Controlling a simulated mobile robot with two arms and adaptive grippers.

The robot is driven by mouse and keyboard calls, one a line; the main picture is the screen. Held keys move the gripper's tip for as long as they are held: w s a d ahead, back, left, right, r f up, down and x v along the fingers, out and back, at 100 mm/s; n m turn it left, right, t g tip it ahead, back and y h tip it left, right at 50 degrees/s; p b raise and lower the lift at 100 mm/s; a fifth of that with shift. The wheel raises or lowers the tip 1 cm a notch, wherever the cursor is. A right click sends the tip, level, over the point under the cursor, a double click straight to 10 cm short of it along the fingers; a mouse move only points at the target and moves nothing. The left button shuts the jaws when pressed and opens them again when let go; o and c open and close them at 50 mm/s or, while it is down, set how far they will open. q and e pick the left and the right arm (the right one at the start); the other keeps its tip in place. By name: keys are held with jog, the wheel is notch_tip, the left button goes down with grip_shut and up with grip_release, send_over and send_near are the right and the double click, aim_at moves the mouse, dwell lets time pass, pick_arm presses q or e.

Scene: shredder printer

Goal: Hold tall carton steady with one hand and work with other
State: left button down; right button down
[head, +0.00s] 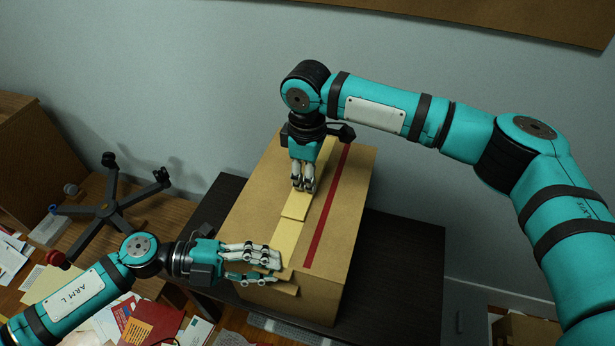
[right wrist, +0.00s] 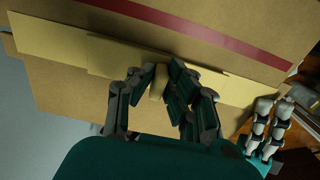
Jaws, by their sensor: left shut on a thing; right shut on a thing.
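The tall carton (head: 340,215) is a brown box with a red stripe (head: 327,210) and a pale yellow tape strip (head: 294,217) along its top. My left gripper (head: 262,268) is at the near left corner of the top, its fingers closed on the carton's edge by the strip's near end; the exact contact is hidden. My right gripper (head: 303,184) points down on the far part of the strip. In the right wrist view its fingers (right wrist: 165,85) are closed around a small tan tab (right wrist: 158,82) of the strip. My left fingers show at the right there (right wrist: 270,128).
The carton stands on a dark table (head: 398,265), with bare top to its right. A grey wall is behind.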

pick_arm(q)
jog(key=shift+s+a+f, duration=0.15)
jog(key=shift+s+f, duration=0.05)
jog(key=shift+f, duration=0.35)
pick_arm(e)
jog(key=shift+r, duration=4.35)
pick_arm(q)
jog(key=c, duration=1.1)
grip_release()
jog(key=shift+r, duration=0.1)
pick_arm(e)
jog(key=shift+a, duration=0.1)
pick_arm(q)
jog(key=shift+w+r, duration=0.1)
jog(key=shift+w, duration=0.1)
pick_arm(e)
jog(key=shift+w+f, duration=0.1)
pick_arm(q)
jog(key=shift+a+r, duration=0.1)
jog(key=shift+a, duration=0.05)
jog(key=a+r, duration=0.2)
jog(key=a, duration=0.9)
jog(key=shift+a, duration=0.25)
